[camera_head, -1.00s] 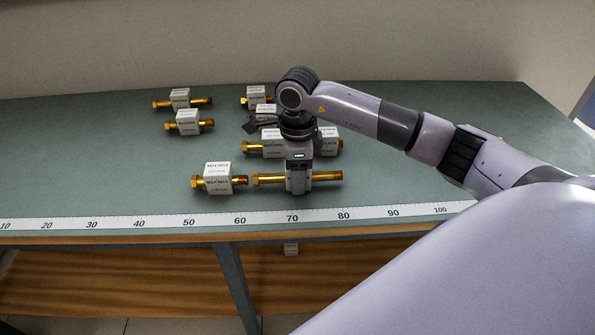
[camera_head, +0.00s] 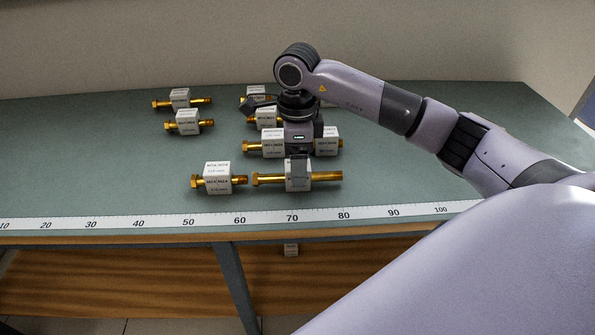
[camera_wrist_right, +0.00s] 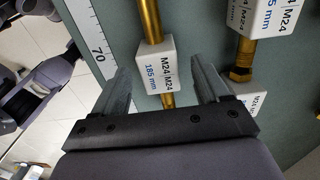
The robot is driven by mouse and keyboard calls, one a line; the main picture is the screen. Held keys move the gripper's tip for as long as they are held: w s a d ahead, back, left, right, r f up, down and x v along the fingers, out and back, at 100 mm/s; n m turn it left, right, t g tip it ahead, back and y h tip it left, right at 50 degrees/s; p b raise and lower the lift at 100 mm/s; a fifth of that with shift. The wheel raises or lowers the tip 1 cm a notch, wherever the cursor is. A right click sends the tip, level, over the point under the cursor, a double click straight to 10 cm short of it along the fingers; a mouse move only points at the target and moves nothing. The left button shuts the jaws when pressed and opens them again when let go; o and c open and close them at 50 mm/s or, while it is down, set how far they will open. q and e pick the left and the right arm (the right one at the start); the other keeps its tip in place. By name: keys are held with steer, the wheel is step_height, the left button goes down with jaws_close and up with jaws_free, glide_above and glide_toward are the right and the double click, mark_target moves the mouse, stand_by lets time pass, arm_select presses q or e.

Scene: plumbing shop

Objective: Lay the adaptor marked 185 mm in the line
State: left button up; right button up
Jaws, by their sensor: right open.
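The adaptor marked 185 mm is a long brass piece with a white label block (camera_head: 298,180). It lies on the table behind the ruler, near the 70 mark. In the right wrist view its block (camera_wrist_right: 155,65) reads M24 M24, 185 mm. My right gripper (camera_head: 298,158) is open just above and behind this block. In the right wrist view its two fingers (camera_wrist_right: 168,85) stand on either side of the adaptor, apart from the block. A shorter adaptor (camera_head: 218,179) lies to its left in the same row, a small gap between them. My left gripper is not in view.
A white ruler strip (camera_head: 140,223) runs along the table's front edge. Other labelled adaptors lie behind: two (camera_head: 181,98) (camera_head: 187,122) at the left, several around my right arm (camera_head: 268,142) (camera_head: 327,140). The table (camera_head: 80,160) is clear at far left and right.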

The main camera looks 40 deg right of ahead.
step_height(320, 180, up, 8)
steer(key=shift+r, duration=0.2)
stand_by(0.6)
